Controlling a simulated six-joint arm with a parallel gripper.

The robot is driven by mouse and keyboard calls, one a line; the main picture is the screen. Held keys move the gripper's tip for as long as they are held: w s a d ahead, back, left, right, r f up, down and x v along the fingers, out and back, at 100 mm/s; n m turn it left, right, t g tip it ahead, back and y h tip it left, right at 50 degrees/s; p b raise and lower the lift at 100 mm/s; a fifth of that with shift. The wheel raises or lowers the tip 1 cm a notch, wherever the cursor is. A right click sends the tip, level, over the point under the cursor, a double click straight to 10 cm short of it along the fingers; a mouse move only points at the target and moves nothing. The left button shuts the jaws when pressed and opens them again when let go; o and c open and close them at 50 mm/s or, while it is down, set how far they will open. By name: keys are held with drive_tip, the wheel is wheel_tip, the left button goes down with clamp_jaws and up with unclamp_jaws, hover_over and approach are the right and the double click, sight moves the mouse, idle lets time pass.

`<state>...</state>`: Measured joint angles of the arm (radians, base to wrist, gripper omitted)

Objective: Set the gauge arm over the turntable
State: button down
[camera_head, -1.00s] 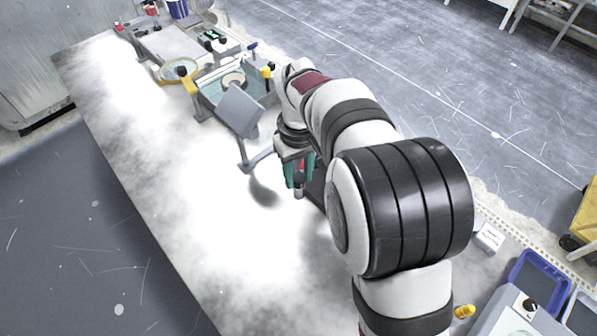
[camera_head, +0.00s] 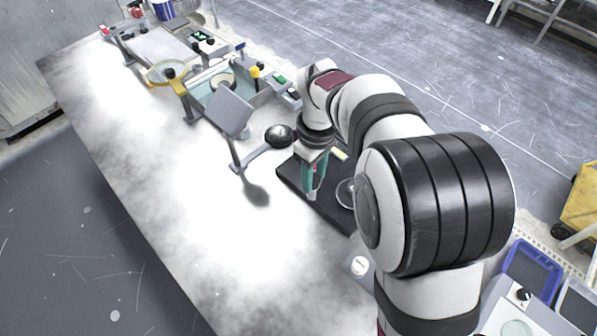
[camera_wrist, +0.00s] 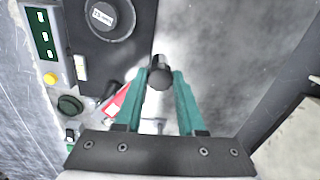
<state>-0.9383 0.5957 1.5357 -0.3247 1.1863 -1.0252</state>
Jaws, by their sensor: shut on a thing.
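My gripper (camera_head: 310,190) points down with teal fingers, over the dark base plate (camera_head: 325,208) on the bench. In the wrist view, the fingertips (camera_wrist: 160,75) are closed around a small dark cylindrical piece (camera_wrist: 159,71). A red-and-white part (camera_wrist: 117,101) shows beside the left finger. I cannot tell whether the held piece belongs to the gauge arm. A round disc with a white label (camera_wrist: 104,15), possibly the turntable, lies on the dark plate; in the head view a round rim (camera_head: 345,193) shows there, partly behind my arm.
A panel with green displays (camera_wrist: 41,32) and a yellow button (camera_wrist: 50,79) lies left in the wrist view. A grey stand with a tilted plate (camera_head: 228,112) and a dark ball (camera_head: 280,136) are left of my gripper. A blue tray (camera_head: 533,270) is at right.

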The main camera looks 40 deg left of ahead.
drive_tip(key=shift+w+d+n, duration=0.6)
drive_tip(key=shift+w+n, duration=0.8)
drive_tip(key=shift+w, duration=0.2)
drive_tip(key=shift+w+d+n, duration=0.55)
drive_tip(key=shift+w+n, duration=0.85)
drive_tip(key=shift+w, duration=0.25)
drive_tip(key=shift+w+d+n, duration=0.6)
drive_tip(key=shift+w+n, duration=0.8)
drive_tip(key=shift+w, duration=0.35)
drive_tip(key=c, duration=0.5)
unclamp_jaws()
wheel_tip(320, 180, up, 16)
